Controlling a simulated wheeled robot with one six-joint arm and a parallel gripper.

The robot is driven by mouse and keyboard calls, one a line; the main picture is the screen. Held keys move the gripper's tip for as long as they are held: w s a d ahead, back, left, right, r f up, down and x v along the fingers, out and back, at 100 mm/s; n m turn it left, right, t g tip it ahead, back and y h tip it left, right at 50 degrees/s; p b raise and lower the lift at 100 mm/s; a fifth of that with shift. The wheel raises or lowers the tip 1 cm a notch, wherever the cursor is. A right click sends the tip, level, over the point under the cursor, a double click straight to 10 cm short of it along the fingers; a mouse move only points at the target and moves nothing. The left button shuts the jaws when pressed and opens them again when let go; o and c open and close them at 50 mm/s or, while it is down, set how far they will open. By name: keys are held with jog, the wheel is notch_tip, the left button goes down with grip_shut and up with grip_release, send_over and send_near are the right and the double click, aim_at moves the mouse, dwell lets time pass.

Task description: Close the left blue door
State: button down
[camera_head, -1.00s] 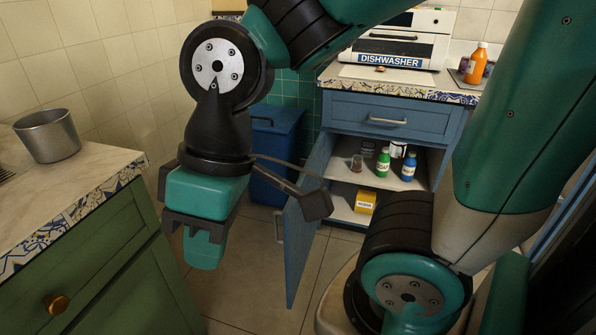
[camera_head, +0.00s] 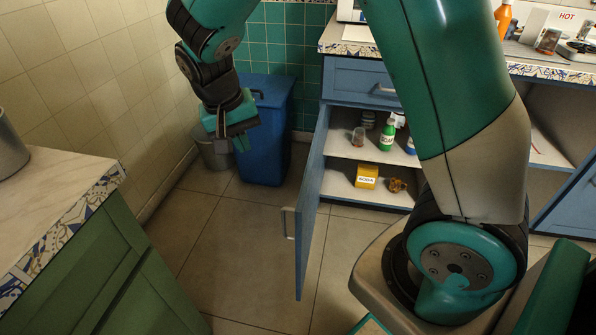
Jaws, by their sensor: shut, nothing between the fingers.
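The left blue door (camera_head: 312,205) of the lower cabinet stands wide open, swung out toward me and seen almost edge-on. Its metal handle (camera_head: 286,222) is on the left face. My gripper (camera_head: 240,142) hangs to the upper left of the door, in front of the blue bin, apart from the door and pointing down. Its fingers are small in this view and look shut and empty. The open cabinet shows shelves (camera_head: 340,185) with a green soap bottle (camera_head: 387,134) on the upper one and a yellow soda box (camera_head: 366,176) on the lower one.
A blue bin (camera_head: 268,165) and a grey bucket (camera_head: 214,152) stand against the back wall. A green cabinet (camera_head: 110,265) with a pale counter is at the left. The floor (camera_head: 235,240) between it and the door is clear. A blue drawer (camera_head: 350,84) above the shelves is shut.

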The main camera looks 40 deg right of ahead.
jog(key=w+d+f+m+g+h, duration=0.1)
jog(key=w+d+f+m+h, duration=0.15)
jog(key=f, duration=0.25)
jog(key=w+d+f+m+h, duration=0.2)
jog(key=w+d+f+m, duration=0.2)
jog(key=f, duration=0.1)
jog(key=s+d+f+b, duration=0.2)
jog(key=s+d+f, duration=0.3)
jog(key=d+f, duration=0.3)
jog(key=shift+d+g, duration=0.3)
jog(key=shift+d, duration=0.15)
